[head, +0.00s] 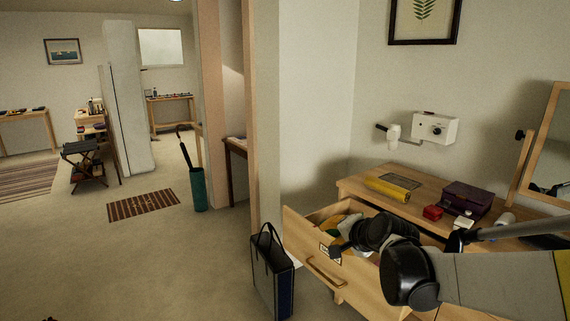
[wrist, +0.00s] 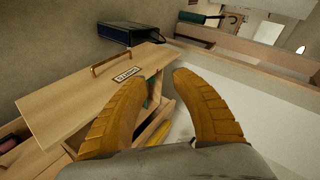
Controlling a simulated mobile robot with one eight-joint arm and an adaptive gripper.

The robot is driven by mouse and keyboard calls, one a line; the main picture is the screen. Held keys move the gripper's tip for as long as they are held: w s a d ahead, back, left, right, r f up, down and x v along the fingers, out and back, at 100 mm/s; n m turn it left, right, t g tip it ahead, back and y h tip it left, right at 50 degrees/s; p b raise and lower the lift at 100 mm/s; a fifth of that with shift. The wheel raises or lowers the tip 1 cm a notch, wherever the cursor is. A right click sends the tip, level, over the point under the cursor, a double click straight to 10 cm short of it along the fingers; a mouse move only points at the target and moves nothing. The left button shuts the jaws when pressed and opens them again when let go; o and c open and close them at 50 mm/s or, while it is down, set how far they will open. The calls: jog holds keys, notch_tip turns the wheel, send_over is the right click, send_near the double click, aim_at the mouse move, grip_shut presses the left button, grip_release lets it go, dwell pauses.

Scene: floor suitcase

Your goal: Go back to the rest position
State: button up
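My gripper (wrist: 150,78) shows in the wrist view with its two tan ribbed fingers spread apart. Nothing is held between them. In the head view my arm reaches in from the right, and its dark end hangs over the pulled-out drawer (head: 318,262) of the wooden desk. The drawer front, with its bar handle and label, also shows in the wrist view (wrist: 85,90), just beyond the fingers. Colourful items (head: 345,224) lie in the drawer, partly hidden by my arm. In the head view the fingers are hard to make out.
A dark blue bag (head: 272,280) stands on the floor by the drawer. Open floor (head: 150,260) lies to the left.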

jog(key=s+d+f+n+g+h, duration=0.1)
jog(key=s+d+n, duration=0.1)
jog(key=s, duration=0.8)
jog(key=s+d+n+g+h, duration=0.1)
jog(key=s+n, duration=0.3)
jog(key=s, duration=0.7)
jog(key=s+d+f+n+g+h, duration=0.1)
jog(key=s+d+n, duration=0.2)
jog(key=s, duration=0.7)
jog(key=shift+s+d+f+g+h, duration=0.2)
jog(key=shift+f+g+h, duration=0.15)
jog(key=shift+g+h, duration=0.05)
